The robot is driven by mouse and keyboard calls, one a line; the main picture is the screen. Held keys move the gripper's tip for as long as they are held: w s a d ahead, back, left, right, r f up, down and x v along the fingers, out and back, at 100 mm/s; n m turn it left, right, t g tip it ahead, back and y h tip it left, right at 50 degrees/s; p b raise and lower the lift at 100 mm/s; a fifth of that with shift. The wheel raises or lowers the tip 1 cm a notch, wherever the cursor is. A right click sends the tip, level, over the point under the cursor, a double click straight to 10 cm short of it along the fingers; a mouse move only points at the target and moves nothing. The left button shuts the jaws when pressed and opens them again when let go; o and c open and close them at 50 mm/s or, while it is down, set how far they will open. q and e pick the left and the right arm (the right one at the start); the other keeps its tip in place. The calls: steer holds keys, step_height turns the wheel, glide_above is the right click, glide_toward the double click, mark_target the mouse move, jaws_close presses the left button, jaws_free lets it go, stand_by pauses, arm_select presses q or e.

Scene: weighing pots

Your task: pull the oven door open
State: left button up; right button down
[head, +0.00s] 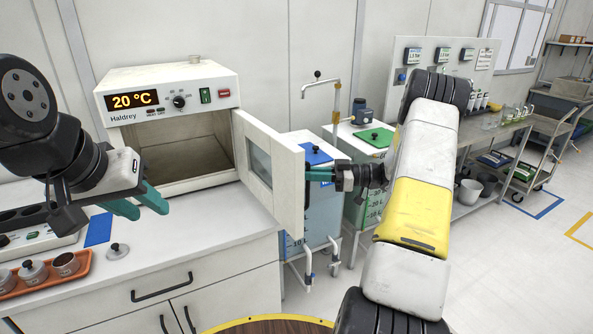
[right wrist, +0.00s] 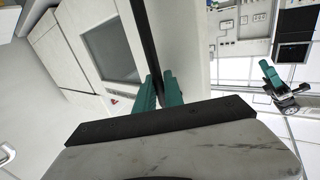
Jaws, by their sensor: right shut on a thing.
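The oven (head: 170,75) is a white box on the bench with a "20 °C" display. Its door (head: 275,165) stands wide open, swung out to the right, and the empty-looking chamber (head: 180,157) shows. My right gripper (head: 312,173) is at the door's outer face, shut on the dark bar handle (head: 306,190). In the right wrist view its teal fingers (right wrist: 158,90) lie on both sides of the handle bar (right wrist: 147,40). My left gripper (head: 138,203) is open and empty, above the bench in front of the oven's left side.
An orange tray (head: 82,262) with several small pots stands at the bench's front left. A loose lid (head: 118,250) and a blue mat (head: 98,230) lie nearby. Blue-lidded (head: 314,155) and green-lidded (head: 374,137) containers stand behind the door. Bare bench lies before the oven.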

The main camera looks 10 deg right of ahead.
steer(key=c, duration=1.5)
jaws_free()
steer(key=shift+w+a, duration=0.1)
steer(key=shift+o, duration=0.2)
steer(key=v, duration=0.7)
steer(key=shift+d, duration=0.4)
